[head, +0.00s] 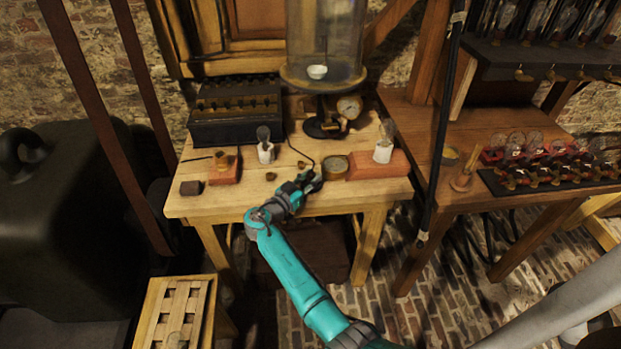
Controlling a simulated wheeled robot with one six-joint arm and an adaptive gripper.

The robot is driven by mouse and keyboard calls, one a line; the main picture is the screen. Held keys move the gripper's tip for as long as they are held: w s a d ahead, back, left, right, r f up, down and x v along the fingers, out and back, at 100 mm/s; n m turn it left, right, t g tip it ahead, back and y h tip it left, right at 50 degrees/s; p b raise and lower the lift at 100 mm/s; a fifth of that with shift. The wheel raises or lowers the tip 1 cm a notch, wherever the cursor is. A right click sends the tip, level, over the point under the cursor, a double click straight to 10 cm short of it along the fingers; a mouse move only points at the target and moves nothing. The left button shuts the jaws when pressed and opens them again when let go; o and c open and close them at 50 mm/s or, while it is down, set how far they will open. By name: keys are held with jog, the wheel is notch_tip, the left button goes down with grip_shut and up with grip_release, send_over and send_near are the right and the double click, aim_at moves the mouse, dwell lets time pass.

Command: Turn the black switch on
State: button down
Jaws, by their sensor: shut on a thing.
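My gripper (312,181) is at the front of the wooden table (235,203), just left of a round brass gauge (335,166). Its fingers are shut on a small dark thing at the table top. The fingers mostly hide this thing, so I cannot tell for sure whether it is the black switch or which way it is set. A thin black wire runs down the table to this spot. Two small dark knobs, one left of the gripper (270,176) and one behind it (301,164), stand apart from the fingers.
Two bulbs on white holders, left (265,152) and right (383,151), stand on the table. A glass bell jar (325,45) and a black case (236,115) stand at the back. A brown block with brass (225,173) lies at left. A dark upright pole (440,130) stands at right.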

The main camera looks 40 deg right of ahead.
dwell(0.4)
jog(key=c, duration=0.9)
grip_release()
jog(key=shift+o, duration=0.2)
jog(key=shift+a, duration=0.15)
jog(key=s+a, duration=0.2)
jog(key=a, duration=0.9)
jog(key=shift+a, duration=0.25)
jog(key=shift+s, duration=0.1)
